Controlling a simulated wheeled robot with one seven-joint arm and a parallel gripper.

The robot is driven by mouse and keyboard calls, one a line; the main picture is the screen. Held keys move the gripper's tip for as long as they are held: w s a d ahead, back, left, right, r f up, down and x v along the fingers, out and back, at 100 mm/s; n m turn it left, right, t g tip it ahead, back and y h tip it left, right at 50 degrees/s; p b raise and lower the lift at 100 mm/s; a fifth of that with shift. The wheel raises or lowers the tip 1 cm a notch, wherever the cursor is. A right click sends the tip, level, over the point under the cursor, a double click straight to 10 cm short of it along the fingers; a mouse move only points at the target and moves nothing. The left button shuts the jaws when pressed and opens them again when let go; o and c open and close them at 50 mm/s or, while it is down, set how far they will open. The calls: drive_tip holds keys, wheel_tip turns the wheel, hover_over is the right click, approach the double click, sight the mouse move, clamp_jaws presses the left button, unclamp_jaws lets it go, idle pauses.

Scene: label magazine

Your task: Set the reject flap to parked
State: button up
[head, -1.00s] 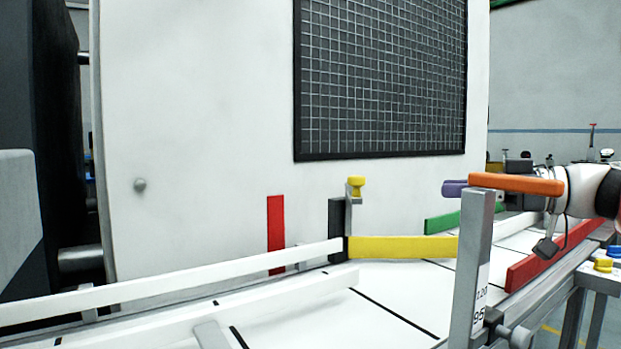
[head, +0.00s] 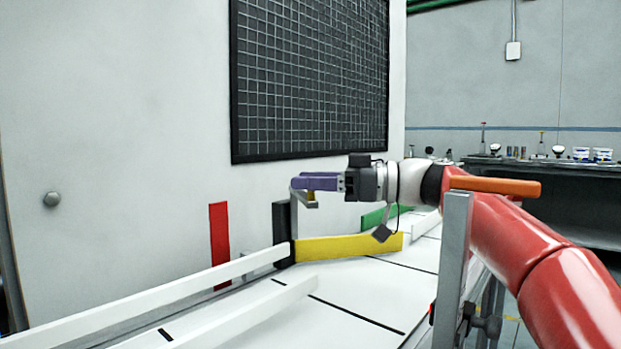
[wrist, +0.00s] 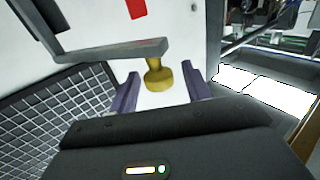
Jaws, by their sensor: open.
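The yellow flap (head: 348,247) extends to the right from a dark upright post (head: 283,230) along the far side of the white conveyor. A grey crank arm (wrist: 110,49) carries a yellow knob (wrist: 158,76). My gripper (head: 300,184), with purple fingers, is at the top of the post in the head view, where it mostly hides the knob. In the wrist view the fingers of my gripper (wrist: 160,80) are open, one on each side of the knob. I cannot tell whether either finger touches it.
A red plate (head: 219,245) is on the white cabinet wall, left of the post. A green bar (head: 385,215) lies behind the flap. White rails (head: 180,292) run along the conveyor.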

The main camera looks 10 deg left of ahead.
drive_tip(key=shift+a, duration=0.1)
clamp_jaws()
idle(0.3)
